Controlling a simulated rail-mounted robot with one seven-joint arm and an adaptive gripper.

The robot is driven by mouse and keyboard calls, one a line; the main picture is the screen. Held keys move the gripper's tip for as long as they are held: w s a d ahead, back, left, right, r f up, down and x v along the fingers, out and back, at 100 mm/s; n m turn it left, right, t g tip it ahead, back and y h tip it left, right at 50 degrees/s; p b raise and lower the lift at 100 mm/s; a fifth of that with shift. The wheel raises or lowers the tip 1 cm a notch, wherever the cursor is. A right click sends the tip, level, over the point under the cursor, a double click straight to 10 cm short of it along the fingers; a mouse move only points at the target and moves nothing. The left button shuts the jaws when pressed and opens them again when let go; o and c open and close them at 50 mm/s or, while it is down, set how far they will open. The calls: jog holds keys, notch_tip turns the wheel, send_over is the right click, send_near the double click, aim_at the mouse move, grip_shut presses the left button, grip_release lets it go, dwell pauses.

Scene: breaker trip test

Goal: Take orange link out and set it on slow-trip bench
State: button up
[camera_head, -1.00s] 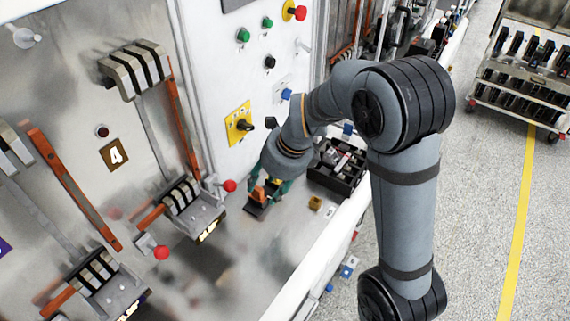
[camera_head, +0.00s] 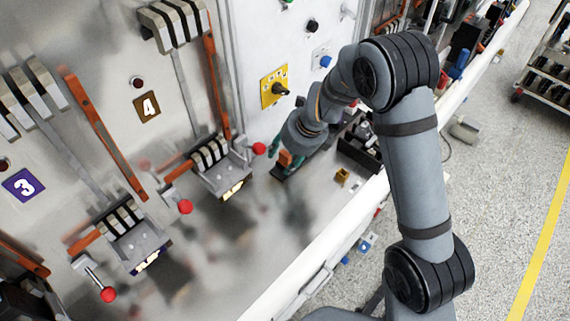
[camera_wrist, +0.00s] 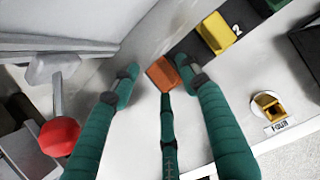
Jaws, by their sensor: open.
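The orange link (camera_wrist: 162,74) is a small block between my green fingertips in the wrist view. In the head view the orange link (camera_head: 285,158) shows beside my fingers, low over the metal bench top (camera_head: 300,215). My gripper (camera_wrist: 158,84) is open around the link, one finger on each side and a third below it in the picture; I cannot tell whether any finger touches it. In the head view my gripper (camera_head: 283,165) is partly hidden by my wrist. I cannot pick out a slow-trip bench by its label.
A yellow block (camera_wrist: 216,33) sits beside a "2" on a dark rack, right of the link. A gold piece (camera_wrist: 268,104) stands on a small labelled mount. A red-knobbed lever (camera_wrist: 59,136) is close left of my fingers. A black bin (camera_head: 360,150) stands behind the gold piece.

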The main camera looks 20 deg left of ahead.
jog(key=shift+f, duration=0.1)
jog(key=shift+c, duration=1.3)
grip_shut()
